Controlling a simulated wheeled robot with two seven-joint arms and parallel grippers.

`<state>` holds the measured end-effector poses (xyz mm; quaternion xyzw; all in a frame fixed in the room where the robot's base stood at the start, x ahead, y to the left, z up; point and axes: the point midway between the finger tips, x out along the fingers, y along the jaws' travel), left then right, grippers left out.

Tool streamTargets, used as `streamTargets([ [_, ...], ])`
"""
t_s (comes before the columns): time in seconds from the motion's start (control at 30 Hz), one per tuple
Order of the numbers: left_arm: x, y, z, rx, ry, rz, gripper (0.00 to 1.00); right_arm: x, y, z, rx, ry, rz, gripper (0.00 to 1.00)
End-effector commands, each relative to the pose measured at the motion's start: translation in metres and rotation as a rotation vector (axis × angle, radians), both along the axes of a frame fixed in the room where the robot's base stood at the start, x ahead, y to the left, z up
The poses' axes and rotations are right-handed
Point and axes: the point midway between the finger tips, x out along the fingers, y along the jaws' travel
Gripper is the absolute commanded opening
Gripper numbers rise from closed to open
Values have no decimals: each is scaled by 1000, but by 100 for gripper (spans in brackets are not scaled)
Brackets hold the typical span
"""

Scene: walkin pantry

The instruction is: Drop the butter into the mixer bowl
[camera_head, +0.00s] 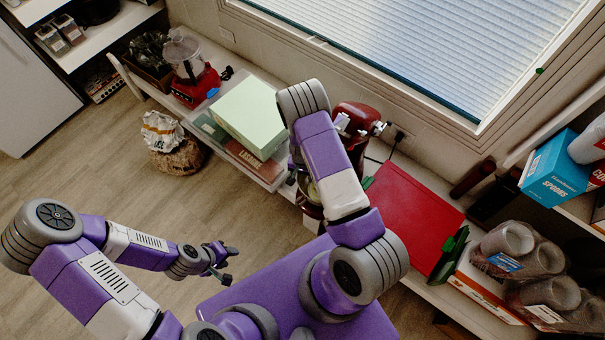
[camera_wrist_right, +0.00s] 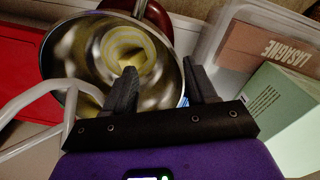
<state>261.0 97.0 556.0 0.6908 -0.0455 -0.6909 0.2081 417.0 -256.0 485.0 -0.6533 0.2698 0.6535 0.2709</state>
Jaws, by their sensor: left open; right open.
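The metal mixer bowl (camera_wrist_right: 92,85) fills the middle of the right wrist view. It belongs to the red mixer (camera_head: 358,118), which is partly hidden behind my right arm in the head view. A pale yellow block, seemingly the butter (camera_wrist_right: 127,47), lies inside the bowl, with yellow reflections on the wall around it. My right gripper (camera_wrist_right: 165,82) is open and empty above the bowl, its fingers apart over the bowl's rim side; in the head view it is hidden by my arm. My left gripper (camera_head: 221,264) is open and empty over the floor, well away from the mixer.
A pale green box (camera_head: 248,113) and a lasagne box (camera_wrist_right: 265,48) lie in a tray left of the mixer. A red board (camera_head: 407,215) lies right of it. A red food processor (camera_head: 192,75) stands farther left.

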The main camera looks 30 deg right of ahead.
Motion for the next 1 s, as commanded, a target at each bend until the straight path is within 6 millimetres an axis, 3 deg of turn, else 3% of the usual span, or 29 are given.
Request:
streamTargets([
  [0.17, 0, 0, 6, 0, 0, 0, 43, 0, -2, 8, -3, 0, -2, 59],
  [0.5, 0, 0, 38, 0, 0, 0, 43, 1, -2, 81, -3, -3, -1, 59],
  [0.7, 0, 0, 50, 0, 0, 0, 43, 0, -1, 113, -1, -1, -1, 59],
  [0.87, 0, 0, 54, 0, 0, 0, 43, -4, 0, 122, 1, 4, 5, 59],
  [1.0, 0, 0, 54, 0, 0, 0, 43, -42, 19, 106, 32, 37, 87, 59],
])
